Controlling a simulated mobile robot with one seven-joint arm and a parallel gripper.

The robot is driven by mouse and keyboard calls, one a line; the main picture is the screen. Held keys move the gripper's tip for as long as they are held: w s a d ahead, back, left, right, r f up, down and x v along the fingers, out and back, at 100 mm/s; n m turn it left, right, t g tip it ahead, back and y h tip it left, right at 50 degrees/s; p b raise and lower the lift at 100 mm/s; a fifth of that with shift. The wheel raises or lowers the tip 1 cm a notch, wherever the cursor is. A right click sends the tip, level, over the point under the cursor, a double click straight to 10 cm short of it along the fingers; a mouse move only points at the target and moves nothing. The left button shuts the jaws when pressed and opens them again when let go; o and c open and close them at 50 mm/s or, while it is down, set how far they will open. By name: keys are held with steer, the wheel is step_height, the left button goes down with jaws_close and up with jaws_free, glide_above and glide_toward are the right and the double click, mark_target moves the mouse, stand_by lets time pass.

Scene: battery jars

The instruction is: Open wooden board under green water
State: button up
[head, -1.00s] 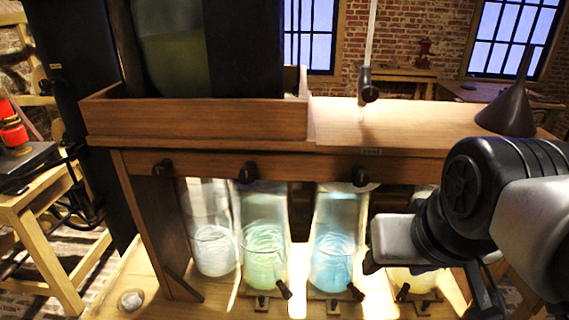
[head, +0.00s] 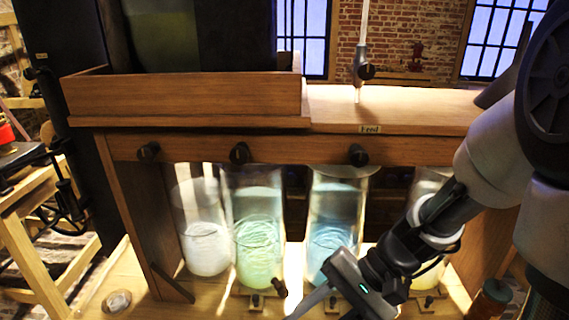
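A glass jar of green water (head: 258,245) stands in the row under the wooden bench, second from the left. Just under and in front of it is a small wooden board (head: 257,303) with dark knobs near it. The board looks flat, low at the picture's bottom edge. My gripper (head: 318,303) is to the right of this board, in front of the blue-water jar (head: 328,245), pointing down and left. A pale finger shows at its left; its fingertips are at or past the bottom edge, so its opening is unclear.
A white-water jar (head: 207,240) stands left of the green one, and a yellow-water jar (head: 428,275) is right, partly behind my arm. The bench front (head: 200,150) with black knobs runs above the jars. A round pale disc (head: 118,301) lies at lower left.

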steer(key=w+a+f+m+t+y+b, duration=0.2)
steer(key=w+a+f+m+y+b, duration=0.15)
steer(key=f+m+y, duration=0.4)
steer(key=m+t+h+b, duration=0.4)
steer(key=m+t+b, duration=0.2)
steer(key=m+t, duration=0.8)
glide_toward(258, 300)
steer(key=shift+y, duration=0.25)
steer(key=b+x, duration=0.1)
steer(key=x, duration=0.8)
steer(key=shift+w, duration=0.1)
jaws_close()
